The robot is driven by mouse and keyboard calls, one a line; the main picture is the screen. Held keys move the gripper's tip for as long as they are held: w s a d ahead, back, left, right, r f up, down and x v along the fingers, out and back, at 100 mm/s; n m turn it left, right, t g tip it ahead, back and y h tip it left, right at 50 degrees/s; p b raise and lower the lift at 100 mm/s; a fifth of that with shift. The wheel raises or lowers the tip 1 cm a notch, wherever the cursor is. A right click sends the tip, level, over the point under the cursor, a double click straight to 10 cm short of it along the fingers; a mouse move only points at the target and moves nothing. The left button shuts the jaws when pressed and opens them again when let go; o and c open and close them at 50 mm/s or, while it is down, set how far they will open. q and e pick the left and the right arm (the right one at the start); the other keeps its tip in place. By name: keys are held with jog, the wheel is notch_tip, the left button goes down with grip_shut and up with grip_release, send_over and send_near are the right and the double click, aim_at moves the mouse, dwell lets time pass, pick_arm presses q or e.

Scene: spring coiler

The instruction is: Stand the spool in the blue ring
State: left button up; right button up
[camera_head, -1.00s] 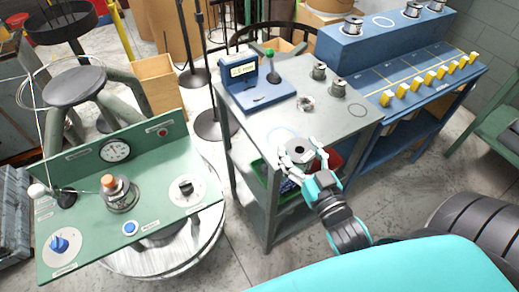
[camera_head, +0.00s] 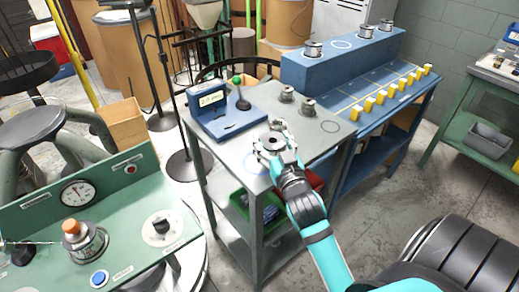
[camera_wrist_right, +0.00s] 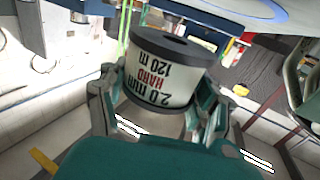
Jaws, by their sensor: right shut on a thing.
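The spool (camera_head: 272,140) is in my right gripper (camera_head: 273,149), shut around its sides.
A small metallic object (camera_head: 277,122) lies just behind my gripper. A blue stand with a display (camera_head: 211,99) is at left. A blue bench (camera_head: 375,75) with yellow blocks adjoins at right.

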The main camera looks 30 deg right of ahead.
jog(key=shift+w+a+f, duration=0.1)
jog(key=shift+w+a, duration=1.05)
jog(key=shift+w, duration=0.1)
jog(key=shift+f, duration=1.75)
jog(key=shift+f, duration=0.15)
jog(key=o, duration=1.6)
jog(key=shift+c, duration=0.2)
